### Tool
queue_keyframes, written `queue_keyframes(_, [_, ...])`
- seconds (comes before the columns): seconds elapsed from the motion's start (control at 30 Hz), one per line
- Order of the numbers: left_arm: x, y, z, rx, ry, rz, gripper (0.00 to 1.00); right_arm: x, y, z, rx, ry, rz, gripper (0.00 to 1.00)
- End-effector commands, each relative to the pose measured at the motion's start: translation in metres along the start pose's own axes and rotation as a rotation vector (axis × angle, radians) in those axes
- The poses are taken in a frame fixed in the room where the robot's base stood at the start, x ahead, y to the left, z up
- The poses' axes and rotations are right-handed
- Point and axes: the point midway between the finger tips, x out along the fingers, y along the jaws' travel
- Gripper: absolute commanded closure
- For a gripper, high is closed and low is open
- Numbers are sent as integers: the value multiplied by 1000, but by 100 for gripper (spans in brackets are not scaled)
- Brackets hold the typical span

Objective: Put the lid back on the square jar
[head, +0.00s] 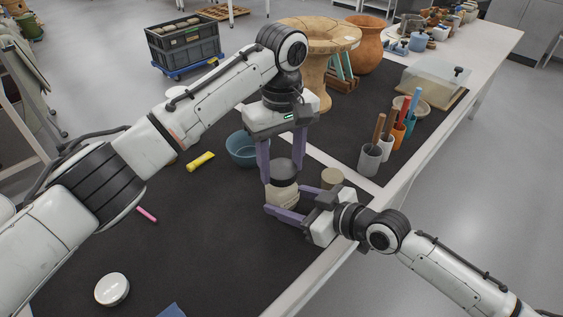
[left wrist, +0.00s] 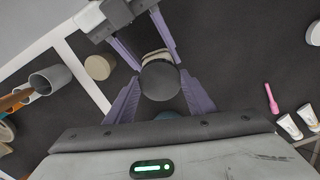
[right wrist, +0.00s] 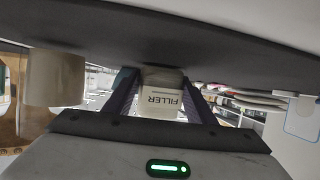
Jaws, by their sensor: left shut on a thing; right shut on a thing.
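The lid is a dark round disc (head: 284,168), held level between the fingers of my left gripper (head: 282,178). In the left wrist view the lid (left wrist: 160,80) covers part of the pale jar (left wrist: 156,54). The cream square jar (head: 283,195) stands directly below the lid, with my right gripper (head: 287,214) shut on its body from the right. The right wrist view shows the jar (right wrist: 160,100) between the fingers, its FILLER label upside down. The jar's mouth is hidden, and I cannot tell whether lid and jar touch.
A blue bowl (head: 242,149) and yellow tube (head: 201,161) lie left of the jar. A tan cylinder (head: 332,178) stands close on its right. A white round container (head: 112,289) is at front left; the front mat is mostly clear.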

Motion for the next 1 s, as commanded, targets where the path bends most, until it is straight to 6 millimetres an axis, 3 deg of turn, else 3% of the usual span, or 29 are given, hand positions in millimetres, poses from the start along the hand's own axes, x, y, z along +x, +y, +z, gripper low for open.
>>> queue_keyframes(1.0, [1, 0, 0, 2260, -1, 0, 78, 0, 0, 1, 2, -2, 0, 100])
